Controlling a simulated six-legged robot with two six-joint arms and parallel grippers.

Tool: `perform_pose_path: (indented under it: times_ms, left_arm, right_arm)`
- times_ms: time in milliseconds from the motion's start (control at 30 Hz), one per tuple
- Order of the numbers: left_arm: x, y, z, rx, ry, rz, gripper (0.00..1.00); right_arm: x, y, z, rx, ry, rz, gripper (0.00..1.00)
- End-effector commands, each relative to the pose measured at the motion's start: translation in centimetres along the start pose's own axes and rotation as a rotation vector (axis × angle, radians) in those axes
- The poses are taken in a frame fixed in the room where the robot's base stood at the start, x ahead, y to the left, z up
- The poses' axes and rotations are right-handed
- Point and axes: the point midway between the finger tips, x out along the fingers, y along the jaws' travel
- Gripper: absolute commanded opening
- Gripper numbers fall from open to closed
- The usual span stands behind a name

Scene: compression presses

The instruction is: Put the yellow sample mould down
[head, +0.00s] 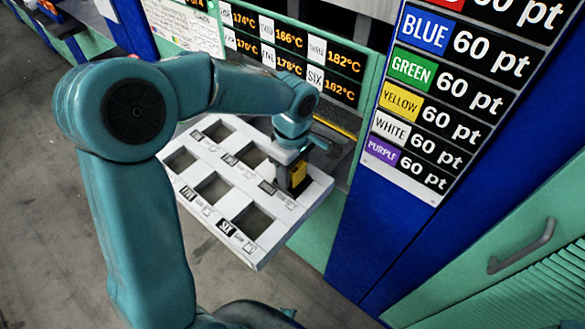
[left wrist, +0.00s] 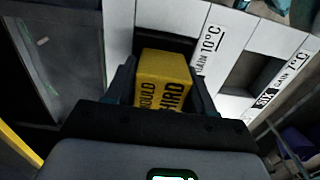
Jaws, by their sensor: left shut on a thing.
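The yellow sample mould (left wrist: 163,80) shows in the left wrist view as a yellow block with dark lettering, "MOULD" and "THIRD". In the head view a yellow part of it (head: 298,173) shows. My left gripper (head: 290,178) is shut on it, one finger on each side. It is at a dark opening near the right corner of the white tray (head: 262,258). Dark space shows just beyond the mould in the wrist view. I cannot tell if the mould's bottom is inside the opening or just above it. My right gripper is not in view.
The tray has several square openings with labels, one reading "SIX"; those I see clearly look empty. A panel of orange temperature readings (head: 290,55) stands behind. A score board (head: 455,95) lists colours at 60 pt. A green drawer with a handle (head: 522,246) is at right.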

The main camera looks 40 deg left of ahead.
Motion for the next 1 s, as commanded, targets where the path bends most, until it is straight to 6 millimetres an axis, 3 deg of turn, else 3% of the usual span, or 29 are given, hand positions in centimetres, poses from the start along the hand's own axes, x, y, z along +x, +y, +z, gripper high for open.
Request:
perform_pose_path:
  times_ms: [200,233,300,567,700,1000]
  left_arm:
    - [0.4,0.1,0.0,-0.001,0.0,0.003,0.0]
    - [0.4,0.0,0.0,0.0,0.0,0.0,0.6]
    - [0.3,0.0,0.0,0.0,0.0,0.0,0.79]
    - [0.3,0.0,0.0,0.0,0.0,0.0,0.79]
    - [-0.7,0.1,0.0,-0.001,0.0,0.002,0.79]
    - [-7.5,0.1,0.0,0.0,0.0,0.005,0.79]
  right_arm:
    - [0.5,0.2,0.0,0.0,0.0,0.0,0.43]
    - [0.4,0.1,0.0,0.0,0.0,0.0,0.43]
    - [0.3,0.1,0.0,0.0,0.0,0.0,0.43]
    - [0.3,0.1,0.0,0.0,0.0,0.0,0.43]
    - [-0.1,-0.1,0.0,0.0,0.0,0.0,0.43]
    - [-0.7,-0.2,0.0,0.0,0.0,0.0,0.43]
